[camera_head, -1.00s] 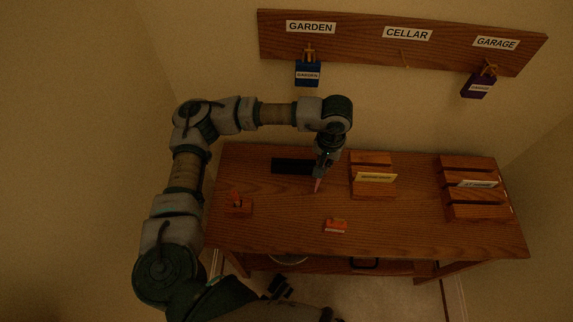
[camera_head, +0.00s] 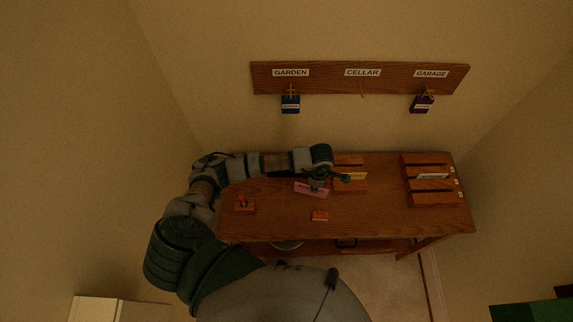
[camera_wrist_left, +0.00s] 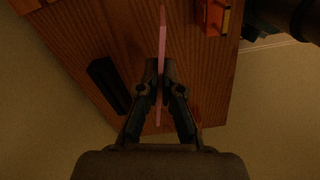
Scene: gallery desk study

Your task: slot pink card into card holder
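My left gripper (camera_head: 317,185) is above the middle of the desk. In the left wrist view its two fingers (camera_wrist_left: 161,72) are shut on the pink card (camera_wrist_left: 162,40), seen edge-on there. In the head view the pink card (camera_head: 309,190) shows its broad face, left of a slotted wooden holder (camera_head: 350,188) that has a yellow card (camera_head: 357,176) in it. The pink card is apart from the slots as far as I can see. A larger slotted rack (camera_head: 432,198) at the right holds a white card (camera_head: 432,176). My right gripper is out of view.
A small orange-red block (camera_head: 320,216) lies near the desk's front, and a wooden piece (camera_head: 244,206) stands at the left. A black strip (camera_wrist_left: 108,84) lies on the desk. The front-right desktop is clear.

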